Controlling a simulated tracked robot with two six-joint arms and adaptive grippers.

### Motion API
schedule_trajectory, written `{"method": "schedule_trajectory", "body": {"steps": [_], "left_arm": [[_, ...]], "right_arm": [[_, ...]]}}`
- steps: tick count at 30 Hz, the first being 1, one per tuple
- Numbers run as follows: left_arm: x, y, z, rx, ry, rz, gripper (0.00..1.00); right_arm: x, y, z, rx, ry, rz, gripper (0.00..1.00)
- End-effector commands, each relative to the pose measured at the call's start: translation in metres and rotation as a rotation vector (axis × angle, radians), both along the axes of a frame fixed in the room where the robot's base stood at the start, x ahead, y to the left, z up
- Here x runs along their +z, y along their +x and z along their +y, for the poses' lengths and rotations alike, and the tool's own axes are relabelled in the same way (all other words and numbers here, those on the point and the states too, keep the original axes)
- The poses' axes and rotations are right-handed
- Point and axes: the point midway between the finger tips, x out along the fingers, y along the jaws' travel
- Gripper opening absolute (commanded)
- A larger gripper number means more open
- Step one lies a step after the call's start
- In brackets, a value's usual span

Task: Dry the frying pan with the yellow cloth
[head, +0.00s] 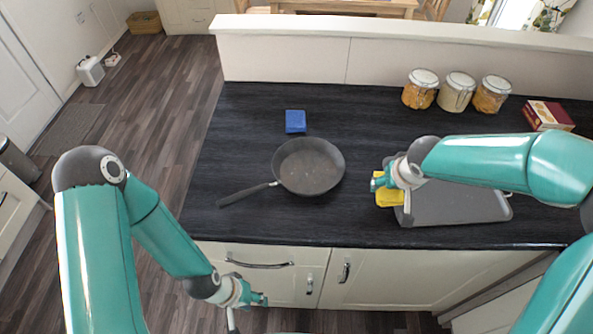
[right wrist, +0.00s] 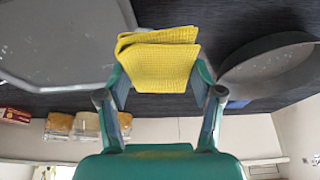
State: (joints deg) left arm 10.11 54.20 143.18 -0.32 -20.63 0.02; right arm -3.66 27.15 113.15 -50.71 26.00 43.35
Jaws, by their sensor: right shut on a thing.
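The dark frying pan (head: 309,166) lies on the black worktop, its handle pointing to the lower left. It shows in part at the right of the right wrist view (right wrist: 270,68). The yellow cloth (head: 388,195) is folded and held between the fingers of my right gripper (head: 385,183), at the left edge of the grey tray and to the right of the pan. In the right wrist view the cloth (right wrist: 158,58) sticks out past the fingertips. My left gripper (head: 250,300) hangs in front of the cupboard doors, below the worktop edge; its fingers are too small to judge.
A grey tray (head: 455,207) lies on the worktop under my right forearm. A blue sponge (head: 295,121) lies behind the pan. Several jars, one a cream-filled jar (head: 457,92), and a red box (head: 548,115) stand at the back right. The worktop left of the pan is clear.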

Motion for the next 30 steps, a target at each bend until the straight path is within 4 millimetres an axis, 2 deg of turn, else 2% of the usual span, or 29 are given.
{"method": "schedule_trajectory", "body": {"steps": [1,13,17,20,25,28,30], "left_arm": [[0.003,0.0,0.0,0.0,0.0,0.0,0.4],[0.0,0.0,0.0,0.0,0.0,0.001,0.4],[-0.006,0.0,0.0,0.0,0.0,0.001,0.4],[-0.005,0.0,0.0,0.0,0.0,0.001,0.4],[-0.005,0.0,0.0,0.0,0.0,0.0,0.4],[-0.009,0.0,0.0,0.0,0.0,0.0,0.4],[-0.02,0.0,0.0,0.0,0.0,0.0,0.4]], "right_arm": [[0.006,0.0,0.0,0.0,0.0,-0.002,0.34],[0.005,0.0,0.0,0.0,0.0,-0.002,0.34],[0.005,0.0,-0.001,-0.001,0.0,-0.004,0.34],[0.004,-0.007,-0.01,-0.008,0.001,-0.002,0.34],[0.026,0.017,-0.026,-0.089,0.002,-0.007,0.34],[0.035,0.038,-0.019,-0.121,0.002,-0.007,0.34],[0.04,0.054,-0.005,-0.132,0.003,-0.008,0.34]]}}
